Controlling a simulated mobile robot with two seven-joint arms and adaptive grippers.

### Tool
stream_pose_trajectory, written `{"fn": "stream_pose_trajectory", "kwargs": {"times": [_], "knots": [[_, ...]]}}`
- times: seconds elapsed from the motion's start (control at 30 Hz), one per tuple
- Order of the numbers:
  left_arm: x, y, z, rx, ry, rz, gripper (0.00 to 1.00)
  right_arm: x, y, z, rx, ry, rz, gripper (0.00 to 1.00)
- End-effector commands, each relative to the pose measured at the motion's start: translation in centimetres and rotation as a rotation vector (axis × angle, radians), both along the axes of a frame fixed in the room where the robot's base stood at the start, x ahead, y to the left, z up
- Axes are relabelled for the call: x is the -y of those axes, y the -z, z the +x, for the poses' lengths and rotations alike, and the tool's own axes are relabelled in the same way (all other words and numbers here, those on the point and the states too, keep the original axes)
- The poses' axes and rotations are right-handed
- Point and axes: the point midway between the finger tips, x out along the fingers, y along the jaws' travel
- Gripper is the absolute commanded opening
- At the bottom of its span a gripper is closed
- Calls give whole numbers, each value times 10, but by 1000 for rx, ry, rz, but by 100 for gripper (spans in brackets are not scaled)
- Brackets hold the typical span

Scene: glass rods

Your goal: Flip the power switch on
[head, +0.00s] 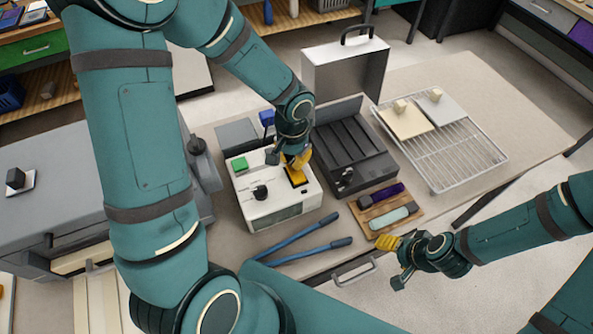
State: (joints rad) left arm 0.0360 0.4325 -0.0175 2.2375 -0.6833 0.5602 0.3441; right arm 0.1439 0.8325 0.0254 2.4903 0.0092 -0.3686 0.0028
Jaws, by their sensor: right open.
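A white box-shaped device (265,205) stands on the table near the middle. On its top are a green button (240,163), a black knob (260,192) and a black rocker with a yellow surround (297,178), which looks like the power switch. My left gripper (297,160) points down just behind the rocker, its yellow fingertips very close to it; contact cannot be told. Its jaw opening is hidden by the viewing angle. Which way the rocker is tipped is too small to tell. My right gripper (391,257) is open and empty at the table's front edge.
A dark tray-like unit (350,145) stands right of the device, with a grey case (345,75) behind. A wire rack (455,155) is farther right. A wooden board (388,208) and long blue-handled tool (300,238) lie in front. The table's right end is clear.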

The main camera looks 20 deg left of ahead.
Motion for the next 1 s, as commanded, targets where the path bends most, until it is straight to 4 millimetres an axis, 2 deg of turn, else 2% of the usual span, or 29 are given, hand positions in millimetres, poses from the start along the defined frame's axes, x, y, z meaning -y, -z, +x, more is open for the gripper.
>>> {"fn": "stream_pose_trajectory", "kwargs": {"times": [1.0], "knots": [[0,15,0,0,0,0,0,0,14,0,0,0,0,66]]}}
